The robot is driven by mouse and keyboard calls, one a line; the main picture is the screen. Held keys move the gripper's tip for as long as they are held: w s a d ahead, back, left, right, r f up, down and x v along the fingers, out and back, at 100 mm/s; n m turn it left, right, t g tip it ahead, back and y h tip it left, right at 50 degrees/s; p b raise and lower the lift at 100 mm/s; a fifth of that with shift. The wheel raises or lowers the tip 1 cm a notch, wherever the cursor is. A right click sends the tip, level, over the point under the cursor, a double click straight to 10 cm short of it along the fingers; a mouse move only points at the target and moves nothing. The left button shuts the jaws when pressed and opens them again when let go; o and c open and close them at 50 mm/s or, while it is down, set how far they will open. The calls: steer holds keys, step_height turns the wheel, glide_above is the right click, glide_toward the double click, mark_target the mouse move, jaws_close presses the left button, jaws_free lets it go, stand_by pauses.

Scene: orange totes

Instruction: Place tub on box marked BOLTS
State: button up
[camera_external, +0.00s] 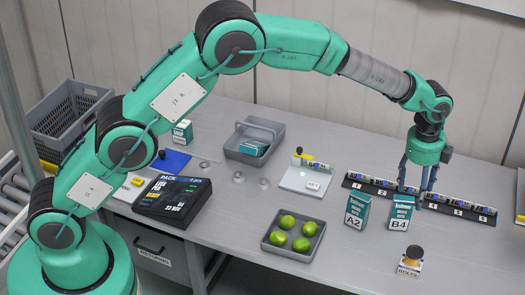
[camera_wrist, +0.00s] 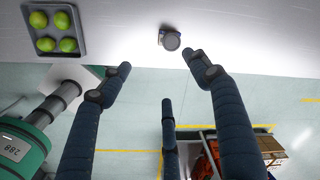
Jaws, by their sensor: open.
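The box marked BOLTS (camera_external: 408,267) is a small white box near the front right of the table. A small tub with a dark round top (camera_external: 414,252) appears to sit on it, upright. In the wrist view the tub's grey round top (camera_wrist: 172,43) covers most of the box, near the table edge. My gripper (camera_external: 415,188) is open and empty, its fingers pointing down behind the B4 carton, farther back than the tub. In the wrist view the spread fingers (camera_wrist: 158,75) hold nothing, and the tub lies beyond their tips.
Teal cartons A2 (camera_external: 357,211) and B4 (camera_external: 401,213) stand in front of a dark rack of cylinders (camera_external: 460,206), close to my fingers. A grey tray (camera_external: 288,254) of green fruit is left of the tub. The table around the BOLTS box is clear.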

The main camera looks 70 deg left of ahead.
steer(key=s+a+r+n+t, duration=0.1)
steer(key=s+a+r+n, duration=0.3)
steer(key=s+r, duration=1)
steer(key=s+a+r+n+t, duration=0.1)
steer(key=s+a+r+n, duration=0.35)
steer(key=s+r, duration=0.85)
steer(key=s+a+n+t, duration=0.1)
steer(key=s+n, duration=0.3)
steer(key=s, duration=1.2)
steer(key=s+a+f+n+t, duration=0.1)
steer(key=s+a+n, duration=0.2)
steer(key=s, duration=1.3)
steer(key=shift+s+a+f+n+t, duration=0.15)
steer(key=shift+n+t, duration=0.25)
steer(key=shift+n, duration=0.65)
step_height(320, 180, down, 16)
steer(key=b, duration=1.5)
steer(key=shift+r+b, duration=0.25)
steer(key=shift+b, duration=0.1)
